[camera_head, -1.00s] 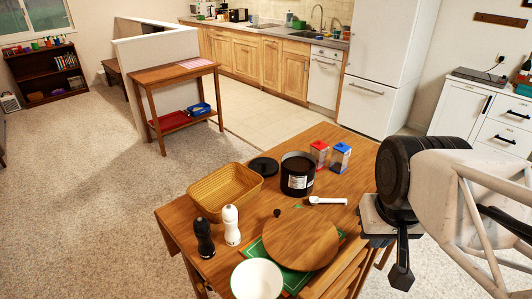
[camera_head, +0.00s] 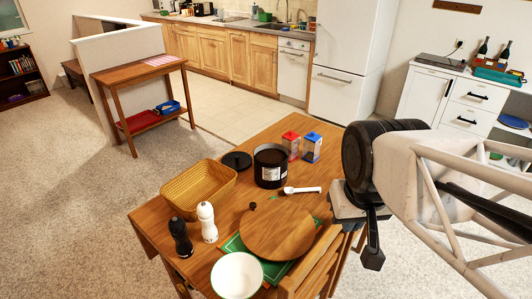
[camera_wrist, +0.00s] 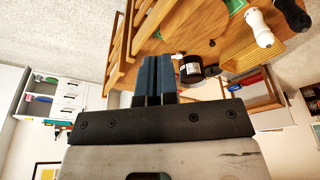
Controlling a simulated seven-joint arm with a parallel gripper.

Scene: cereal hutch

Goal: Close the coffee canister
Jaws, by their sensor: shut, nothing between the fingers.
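The coffee canister (camera_head: 271,168) is black with a white label and stands upright and uncovered on the wooden table. A round black lid (camera_head: 237,160) lies flat on the table just left of it. The canister also shows in the wrist view (camera_wrist: 191,70), beyond my fingers. My gripper (camera_head: 372,258) is to the right of the canister, off the table's right side and pointing down in the head view. In the wrist view its two fingers (camera_wrist: 156,78) are together with nothing between them.
Near the canister are red (camera_head: 291,145) and blue (camera_head: 312,147) lidded containers and a white scoop (camera_head: 302,190). A wicker basket (camera_head: 198,187), two mills, a round board (camera_head: 277,233) and a white bowl (camera_head: 237,275) crowd the table. A wooden chair (camera_head: 312,265) stands at its near edge.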

